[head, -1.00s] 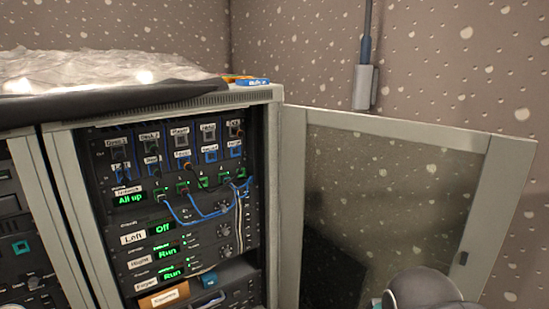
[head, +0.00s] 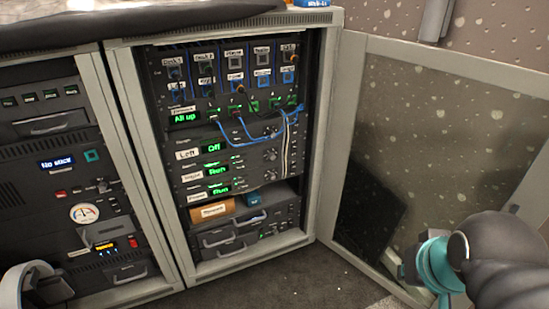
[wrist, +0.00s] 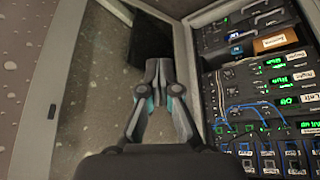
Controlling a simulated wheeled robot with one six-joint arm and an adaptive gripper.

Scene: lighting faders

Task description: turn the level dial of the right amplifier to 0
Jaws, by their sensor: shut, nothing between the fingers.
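The right amplifier (head: 217,170) is the middle of three stacked units in the open rack cabinet, and its green display seems to read Run. Small round dials (head: 270,178) sit at the right of these units; their settings are too small to read. The left amplifier (head: 213,149), showing Off, is just above it. In the wrist view the rack appears upside down, with the right amplifier (wrist: 283,79) at the right. My gripper (wrist: 158,66) is shut and empty, in front of the glass door and apart from the amplifiers. I cannot make out its fingers in the head view.
The glass cabinet door (head: 410,140) stands open to the right of the rack. Blue cables (head: 240,138) hang over the upper units. Another equipment rack (head: 65,130) stands at the left. An orange-brown labelled box (head: 212,210) sits below the amplifiers. Dark floor (head: 290,285) is clear in front.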

